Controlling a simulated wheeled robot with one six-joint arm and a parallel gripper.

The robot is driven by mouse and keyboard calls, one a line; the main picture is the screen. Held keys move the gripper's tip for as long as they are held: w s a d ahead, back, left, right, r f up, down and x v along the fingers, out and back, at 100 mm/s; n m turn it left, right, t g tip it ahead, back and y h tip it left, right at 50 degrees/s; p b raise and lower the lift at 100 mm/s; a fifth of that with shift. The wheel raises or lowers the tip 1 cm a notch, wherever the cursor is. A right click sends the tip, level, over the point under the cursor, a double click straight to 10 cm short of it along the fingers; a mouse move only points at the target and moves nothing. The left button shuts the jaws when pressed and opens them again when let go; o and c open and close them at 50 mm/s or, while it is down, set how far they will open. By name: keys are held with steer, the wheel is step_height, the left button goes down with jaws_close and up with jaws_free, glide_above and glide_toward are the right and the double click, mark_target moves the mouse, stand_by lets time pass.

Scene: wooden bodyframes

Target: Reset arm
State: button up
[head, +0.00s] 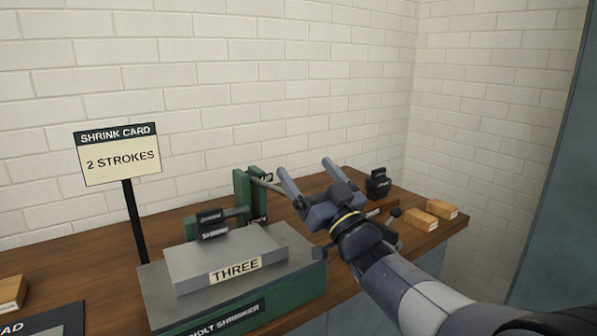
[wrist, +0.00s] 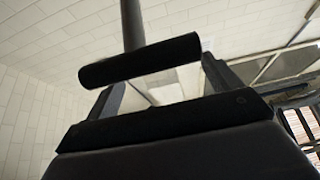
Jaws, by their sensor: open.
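My gripper (head: 312,182) is open, with its two grey fingers spread and pointing up and away. In the wrist view a dark bar (wrist: 140,61) crosses in front of a rod, close to the camera.
A grey plate labelled THREE (head: 225,257) lies on the machine. A shrink card sign (head: 118,155) reads 2 STROKES. Wooden blocks (head: 421,220) and a dark object (head: 378,184) are at the right end of the bench. White brick walls stand behind and at the right.

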steer(key=shift+w+a+r+g+h+p, duration=0.1)
steer(key=shift+w+r+g+h+p, duration=0.1)
steer(key=shift+r+p, duration=0.6)
steer(key=shift+w+a+r+g+h+p, duration=0.15)
steer(key=shift+r+p, duration=0.25)
steer(key=shift+p, duration=0.7)
steer(key=shift+w+a+r+g+h+p, duration=0.1)
steer(key=shift+w+r+g+p, duration=0.15)
steer(key=shift+r+p, duration=0.55)
steer(key=w+a+r+g+h+p, duration=0.2)
steer(key=w+r+p, duration=0.3)
steer(key=p, duration=1.4)
steer(key=shift+a+r+g, duration=0.7)
steer(key=shift+r, duration=0.7)
